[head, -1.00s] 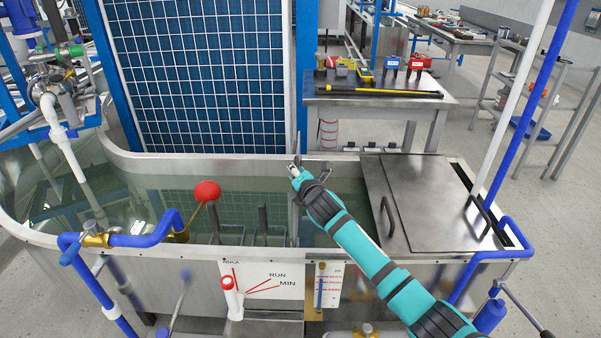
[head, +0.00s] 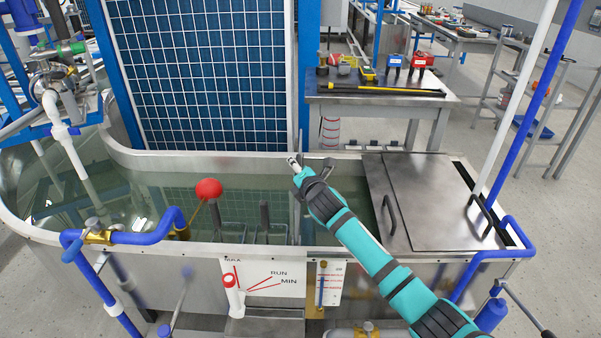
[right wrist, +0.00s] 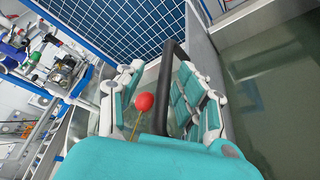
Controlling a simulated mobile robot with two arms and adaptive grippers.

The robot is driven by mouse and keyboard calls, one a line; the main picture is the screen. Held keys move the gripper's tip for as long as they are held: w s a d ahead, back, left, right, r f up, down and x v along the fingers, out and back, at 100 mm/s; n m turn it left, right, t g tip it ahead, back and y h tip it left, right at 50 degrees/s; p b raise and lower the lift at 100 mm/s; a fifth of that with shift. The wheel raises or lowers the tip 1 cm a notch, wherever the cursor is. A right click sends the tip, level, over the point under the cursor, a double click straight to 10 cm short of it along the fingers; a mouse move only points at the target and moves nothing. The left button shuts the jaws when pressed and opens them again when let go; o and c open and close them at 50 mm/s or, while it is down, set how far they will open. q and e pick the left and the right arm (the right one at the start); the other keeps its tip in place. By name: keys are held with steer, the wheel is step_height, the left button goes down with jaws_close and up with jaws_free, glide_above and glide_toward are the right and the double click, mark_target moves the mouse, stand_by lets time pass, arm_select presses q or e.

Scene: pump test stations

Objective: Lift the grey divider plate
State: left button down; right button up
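The grey divider plate (head: 295,218) stands upright in the water tank, seen nearly edge-on below my right gripper in the head view. Its grey face (right wrist: 203,60) shows in the right wrist view, with a dark bar handle (right wrist: 163,95) beside it. My right gripper (head: 308,165) is over the tank at the plate's top. In the right wrist view its fingers (right wrist: 158,100) are spread, with the handle between them. A gap shows between the handle and the left finger; contact on the other side is unclear. My left gripper is not in view.
A red float ball (head: 208,188) on a rod stands left of the plate. A steel lid (head: 440,205) with handles covers the tank's right end. A blue pipe (head: 150,238) crosses the front left rim. A blue grid panel (head: 200,80) rises behind.

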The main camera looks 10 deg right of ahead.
steer(key=v, duration=1.1)
steer(key=shift+s+r, duration=0.15)
steer(key=shift+s, duration=0.2)
